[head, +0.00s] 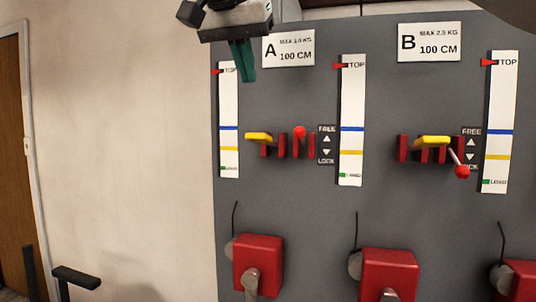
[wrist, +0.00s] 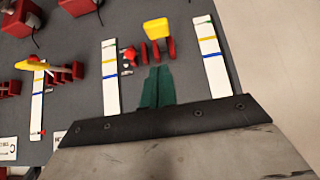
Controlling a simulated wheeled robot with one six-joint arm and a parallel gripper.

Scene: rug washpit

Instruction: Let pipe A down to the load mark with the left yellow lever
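On the grey panel, the left yellow lever (head: 258,136) sits under sign A (head: 289,48); it also shows in the wrist view (wrist: 158,28). A red-knobbed lever (head: 300,132) is just right of it, beside a FREE/LOCK plate (head: 327,145). White scales stand left (head: 229,110) and right (head: 351,110) of this group, with red pointers near TOP. Both have blue, yellow and low green marks; the small text by the green is hard to read. My gripper (head: 243,75) is shut and empty, above the yellow lever and apart from it. Pipe A itself is not identifiable.
Sign B (head: 429,42), another yellow lever (head: 432,140), a lowered red knob (head: 462,171) and a scale (head: 499,120) are to the right. Red boxes (head: 258,262) with grey handles stick out below. Bare wall (head: 120,150) and a door (head: 12,160) lie left.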

